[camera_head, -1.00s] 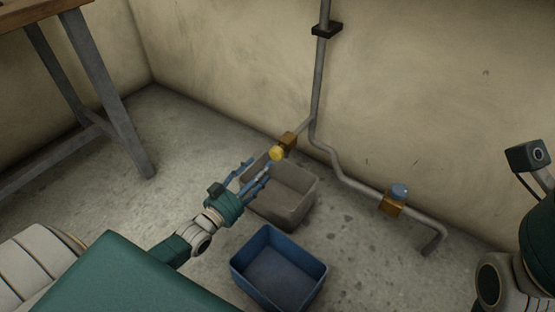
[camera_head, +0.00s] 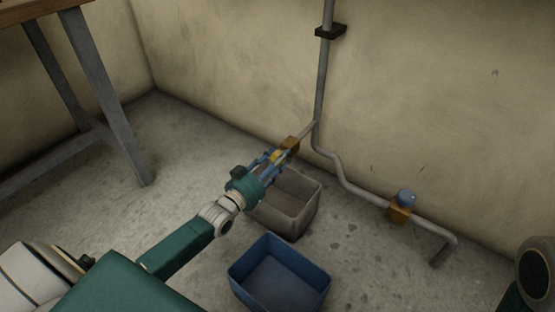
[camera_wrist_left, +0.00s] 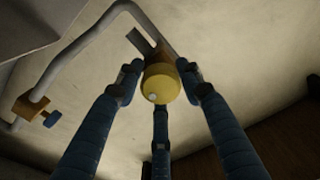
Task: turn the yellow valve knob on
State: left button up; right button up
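The yellow valve knob (camera_head: 277,156) sits on a brass-brown valve body (camera_head: 291,144) at the end of the short pipe branch near the wall. In the left wrist view the round knob (camera_wrist_left: 161,84) has a small pale dot on its face. My left gripper (camera_head: 278,157) has its blue fingers around the knob. In the left wrist view the fingers (camera_wrist_left: 160,85) stand spread on both sides of the knob, with a third finger below it; small gaps seem to remain, and contact is not clear. My right gripper is out of view; only part of my right arm shows.
A grey bin (camera_head: 306,205) stands below the valve and a blue bin (camera_head: 250,294) in front of it. A second valve with a blue knob (camera_head: 406,196) is on the pipe (camera_head: 345,182) to the right. A table (camera_head: 112,110) stands at the left.

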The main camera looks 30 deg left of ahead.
pick_arm(q)
jog(key=c, duration=0.5)
